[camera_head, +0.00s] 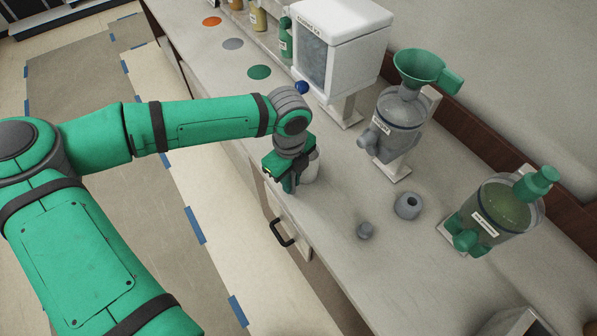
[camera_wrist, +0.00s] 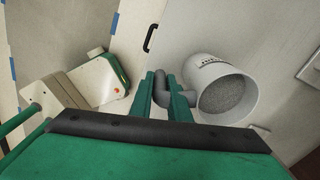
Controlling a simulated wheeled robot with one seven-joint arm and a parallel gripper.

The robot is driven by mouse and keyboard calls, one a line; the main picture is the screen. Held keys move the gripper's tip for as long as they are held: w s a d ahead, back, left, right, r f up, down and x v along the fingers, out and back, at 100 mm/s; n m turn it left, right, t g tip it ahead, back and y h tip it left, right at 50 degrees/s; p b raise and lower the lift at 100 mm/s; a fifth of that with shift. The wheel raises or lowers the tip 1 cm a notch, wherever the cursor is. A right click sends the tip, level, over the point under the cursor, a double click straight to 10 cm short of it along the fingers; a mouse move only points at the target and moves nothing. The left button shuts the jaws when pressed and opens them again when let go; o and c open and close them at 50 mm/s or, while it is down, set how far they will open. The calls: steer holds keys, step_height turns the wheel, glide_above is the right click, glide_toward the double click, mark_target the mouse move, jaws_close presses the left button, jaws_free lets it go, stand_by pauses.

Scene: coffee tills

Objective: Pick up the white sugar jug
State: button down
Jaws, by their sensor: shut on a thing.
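The white sugar jug (camera_wrist: 209,70) is a white cup with dark lettering on its side and a grey handle. Its open mouth shows grainy grey-white contents. In the wrist view, my gripper (camera_wrist: 168,84) has its two green fingers on either side of the jug's handle (camera_wrist: 161,90), shut on it. In the head view, my gripper (camera_head: 287,186) is at the counter's front edge, and the jug (camera_head: 311,170) is partly hidden behind it. I cannot tell whether the jug touches the counter.
A white ice machine (camera_head: 343,30) and a clear dispenser with a green funnel (camera_head: 419,68) stand behind. A green-liquid dispenser (camera_head: 502,205) is at right. A grey round pot (camera_head: 407,205) and small grey piece (camera_head: 365,230) lie on the counter (camera_head: 330,225). A drawer handle (camera_head: 281,233) protrudes below.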

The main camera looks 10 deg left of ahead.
steer(key=shift+a+r, duration=0.15)
steer(key=shift+r, duration=0.3)
step_height(320, 180, up, 2)
steer(key=shift+r, duration=0.1)
steer(key=s+d+r, duration=0.6)
steer(key=s+r, duration=0.3)
steer(key=s, duration=0.3)
steer(key=shift+s+r, duration=0.3)
steer(key=shift+r, duration=0.1)
steer(key=shift+s, duration=0.1)
